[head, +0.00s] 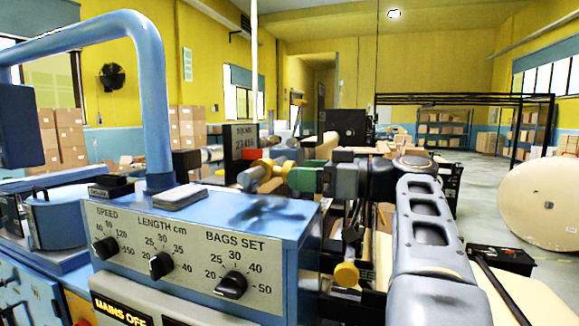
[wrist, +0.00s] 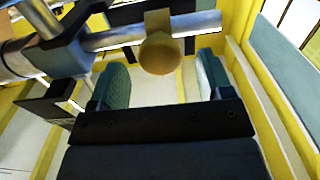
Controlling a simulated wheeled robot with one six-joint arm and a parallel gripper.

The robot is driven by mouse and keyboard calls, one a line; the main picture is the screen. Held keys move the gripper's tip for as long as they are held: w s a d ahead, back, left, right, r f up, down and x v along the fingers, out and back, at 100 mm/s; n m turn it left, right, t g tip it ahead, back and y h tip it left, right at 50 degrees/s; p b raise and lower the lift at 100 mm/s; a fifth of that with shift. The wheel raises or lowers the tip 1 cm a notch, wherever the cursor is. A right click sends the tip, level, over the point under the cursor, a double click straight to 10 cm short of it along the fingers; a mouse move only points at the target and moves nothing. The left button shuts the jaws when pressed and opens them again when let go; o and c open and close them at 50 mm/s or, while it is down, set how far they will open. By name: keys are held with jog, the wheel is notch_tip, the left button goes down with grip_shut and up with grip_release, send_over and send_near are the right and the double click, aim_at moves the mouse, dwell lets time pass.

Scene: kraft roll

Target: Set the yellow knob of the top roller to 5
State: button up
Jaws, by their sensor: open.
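My gripper (head: 298,172) is open, its green-padded fingers pointing left above the blue machine in the head view. In the wrist view my gripper (wrist: 162,82) has one green pad on each side, with a gap between them. A yellow knob (wrist: 160,53) sits beyond that gap, hanging on a tan bracket by a silver roller bar (wrist: 125,37). It appears to be apart from both pads. No scale or number on the knob can be read.
A blue control box (head: 200,235) with several black dials stands below my gripper. A blue bent pipe (head: 152,90) rises at the left. Another yellow knob (head: 346,274) is lower, right of the box. A large kraft roll (head: 545,200) stands on open floor at the right.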

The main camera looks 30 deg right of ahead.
jog(key=shift+p+x, duration=0.35)
jog(key=shift+x, duration=1.25)
jog(key=c, duration=1.3)
jog(key=shift+w+d+b, duration=0.4)
jog(key=shift+w+d, duration=0.6)
jog(key=shift+d, duration=0.15)
jog(key=o, duration=1.3)
jog(key=b+v, duration=0.3)
jog(key=v, duration=1)
jog(key=shift+s+d, duration=0.3)
